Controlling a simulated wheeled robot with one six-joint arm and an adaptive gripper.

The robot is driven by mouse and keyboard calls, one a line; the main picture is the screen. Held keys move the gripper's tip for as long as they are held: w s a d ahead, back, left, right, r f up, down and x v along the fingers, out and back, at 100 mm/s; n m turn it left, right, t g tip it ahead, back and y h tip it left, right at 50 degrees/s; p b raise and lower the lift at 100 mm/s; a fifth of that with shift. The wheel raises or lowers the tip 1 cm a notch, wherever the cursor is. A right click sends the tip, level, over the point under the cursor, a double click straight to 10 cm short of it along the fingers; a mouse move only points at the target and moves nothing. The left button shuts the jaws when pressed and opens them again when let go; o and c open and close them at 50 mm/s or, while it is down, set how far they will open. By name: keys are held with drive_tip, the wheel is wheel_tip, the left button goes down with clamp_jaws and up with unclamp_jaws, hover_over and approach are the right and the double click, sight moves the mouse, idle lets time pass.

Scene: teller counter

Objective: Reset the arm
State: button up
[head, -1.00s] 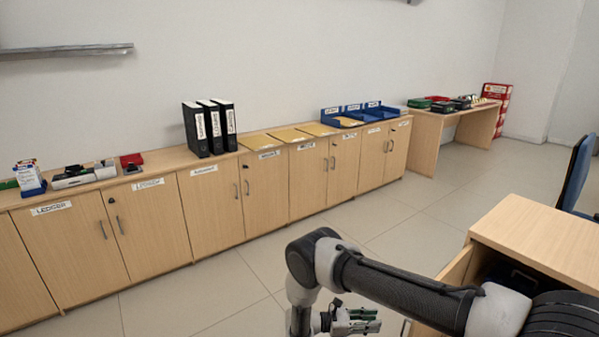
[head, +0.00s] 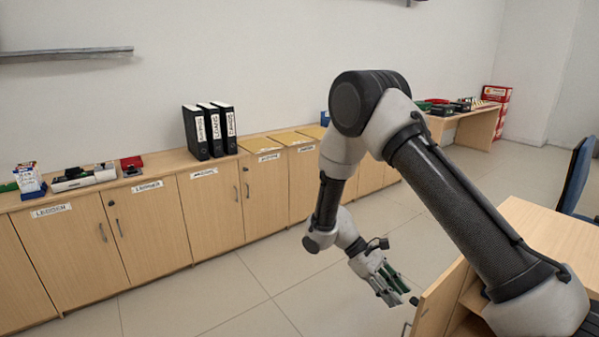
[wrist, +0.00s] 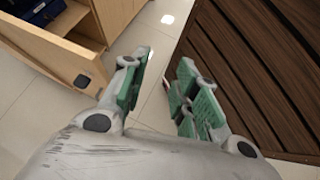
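My gripper (head: 391,285) hangs low over the tiled floor in the head view, left of the open door of the wooden desk. Its green-padded fingers also show in the wrist view (wrist: 160,98). They stand apart with bare floor between them, so it is open and empty. My arm is bent, with its elbow raised high in front of the cabinets.
A wooden desk (head: 555,235) stands at the right with its door (head: 436,303) open near my gripper. The wrist view shows a dark slatted wooden surface (wrist: 262,75) close on the right. Low cabinets (head: 215,212) carrying black binders (head: 209,131) line the wall. Open floor lies between.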

drive_tip(key=s+d+r+m+t+y, duration=0.3)
drive_tip(key=s+r, duration=0.2)
drive_tip(key=r, duration=0.6)
drive_tip(key=s+d+r+m+t+y, duration=0.2)
drive_tip(key=s+r, duration=0.4)
drive_tip(key=r, duration=0.5)
drive_tip(key=s+d+r+m+t+y, duration=0.3)
drive_tip(key=s+d+r+m+t, duration=0.1)
drive_tip(key=r, duration=0.7)
drive_tip(key=shift+s+d+r+m+t+y, duration=0.35)
drive_tip(key=shift+s+d+t, duration=0.35)
drive_tip(key=shift+s+d, duration=0.5)
drive_tip(key=shift+d, duration=0.1)
